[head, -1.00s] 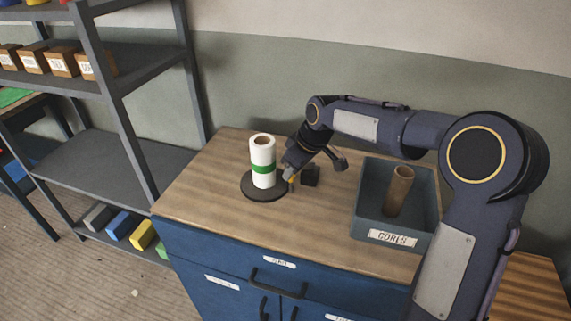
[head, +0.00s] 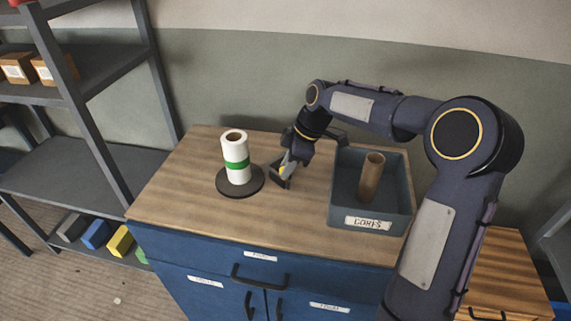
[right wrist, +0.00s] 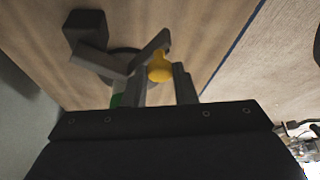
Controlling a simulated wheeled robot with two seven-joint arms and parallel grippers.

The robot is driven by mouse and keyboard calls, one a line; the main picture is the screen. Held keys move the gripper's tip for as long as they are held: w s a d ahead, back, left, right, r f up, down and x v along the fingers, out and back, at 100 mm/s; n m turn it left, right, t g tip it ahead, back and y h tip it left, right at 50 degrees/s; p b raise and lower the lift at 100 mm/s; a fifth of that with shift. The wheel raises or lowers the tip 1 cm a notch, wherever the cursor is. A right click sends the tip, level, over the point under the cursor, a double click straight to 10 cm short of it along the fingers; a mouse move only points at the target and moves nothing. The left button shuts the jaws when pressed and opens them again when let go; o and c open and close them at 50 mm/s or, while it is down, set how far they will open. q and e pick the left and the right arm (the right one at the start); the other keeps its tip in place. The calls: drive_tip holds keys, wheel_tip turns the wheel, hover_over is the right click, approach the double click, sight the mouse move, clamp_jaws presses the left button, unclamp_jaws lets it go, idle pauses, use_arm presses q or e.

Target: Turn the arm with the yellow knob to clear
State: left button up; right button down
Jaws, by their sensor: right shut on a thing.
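A white roll with a green band (head: 236,163) stands upright on a dark round base (head: 240,190) on the cabinet top. My right gripper (head: 284,172) is just right of the base, with a gap between it and the roll. It is shut on the yellow knob (right wrist: 159,68), which sits between its fingers in the right wrist view. The dark arm (right wrist: 97,62) runs from a dark block (right wrist: 85,28) towards the knob. In the head view only a bit of yellow shows, and the gripper hides most of the arm and block. My left gripper is out of view.
A blue-grey bin (head: 370,222) labelled CORES stands right of the gripper, with a brown tube (head: 371,177) in it. Grey shelving (head: 95,160) stands at the left. The front left of the wooden top (head: 180,205) is clear.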

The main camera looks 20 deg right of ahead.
drive_tip(key=shift+d, duration=0.1)
drive_tip(key=c, duration=1.2)
unclamp_jaws()
drive_tip(key=shift+v, duration=3.9)
drive_tip(key=s+a+r+m+t, duration=0.15)
drive_tip(key=s+m, duration=0.55)
drive_tip(key=s, duration=0.9)
drive_tip(key=s+a+f+m, duration=0.1)
drive_tip(key=s+f+m, duration=0.1)
drive_tip(key=s, duration=0.2)
drive_tip(key=s+a+f+m+t, duration=0.1)
drive_tip(key=s+a+f+m, duration=0.1)
drive_tip(key=s+f+m, duration=0.1)
drive_tip(key=s+a+f+m+t, duration=0.1)
drive_tip(key=s+f+m, duration=0.1)
drive_tip(key=s, duration=0.3)
drive_tip(key=shift+s+a+f+m, duration=0.1)
drive_tip(key=shift+a+f+m, duration=0.2)
drive_tip(key=shift+m, duration=0.3)
